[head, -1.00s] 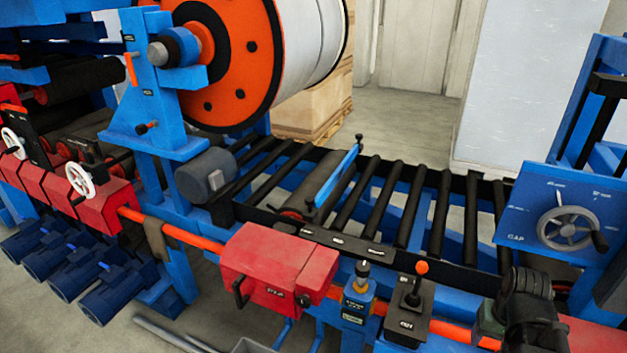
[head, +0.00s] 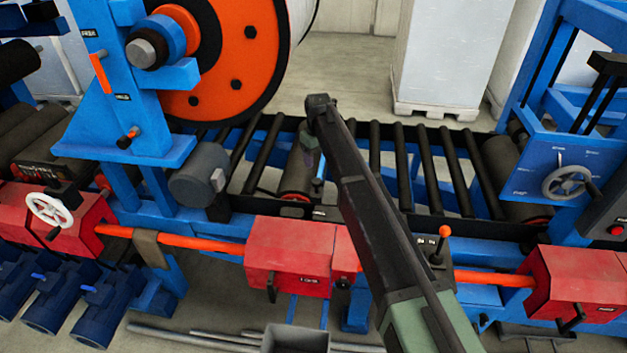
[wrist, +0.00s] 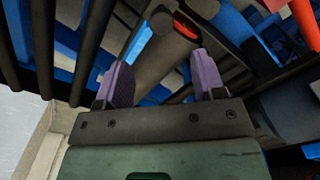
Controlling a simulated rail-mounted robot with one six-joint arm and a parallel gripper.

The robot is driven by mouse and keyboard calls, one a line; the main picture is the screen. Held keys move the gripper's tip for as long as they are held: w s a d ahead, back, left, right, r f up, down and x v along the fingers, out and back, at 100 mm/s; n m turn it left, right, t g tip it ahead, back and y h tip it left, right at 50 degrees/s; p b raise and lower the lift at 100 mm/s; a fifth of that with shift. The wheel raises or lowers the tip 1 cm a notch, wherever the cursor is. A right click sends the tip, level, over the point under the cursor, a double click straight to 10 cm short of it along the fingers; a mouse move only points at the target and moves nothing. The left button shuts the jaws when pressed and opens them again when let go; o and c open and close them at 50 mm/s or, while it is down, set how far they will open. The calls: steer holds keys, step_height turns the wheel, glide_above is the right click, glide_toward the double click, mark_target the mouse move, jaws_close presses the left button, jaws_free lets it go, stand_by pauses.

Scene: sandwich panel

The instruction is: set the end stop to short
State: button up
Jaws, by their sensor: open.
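The end stop looks to be the slim blue bar (head: 319,170) across the roller bed beside a wide grey roller (head: 297,172). In the head view my arm covers much of it. A blue strip (wrist: 139,42) alongside the grey roller in the wrist view may be the same bar. Part of a dark label plate (head: 326,213) shows on the near rail; its markings are unreadable. My gripper (wrist: 161,80) is open and empty, its two purple fingers pointing towards the wide roller. In the head view its fingertips are not clear. I cannot tell its height above the bar.
A large orange-flanged reel (head: 240,55) stands left of the rollers, with a grey motor (head: 199,178) below it. A red box (head: 288,250) and an orange-knobbed lever (head: 444,233) are along the front. A blue GAP panel with a handwheel (head: 568,184) stands at right.

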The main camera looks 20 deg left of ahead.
mark_target(317, 181)
step_height(317, 181, down, 10)
steer(key=b, duration=0.9)
steer(key=shift+a+f, duration=0.15)
steer(key=shift+f, duration=0.05)
steer(key=shift+r, duration=0.1)
jaws_close()
steer(key=shift+s, duration=0.1)
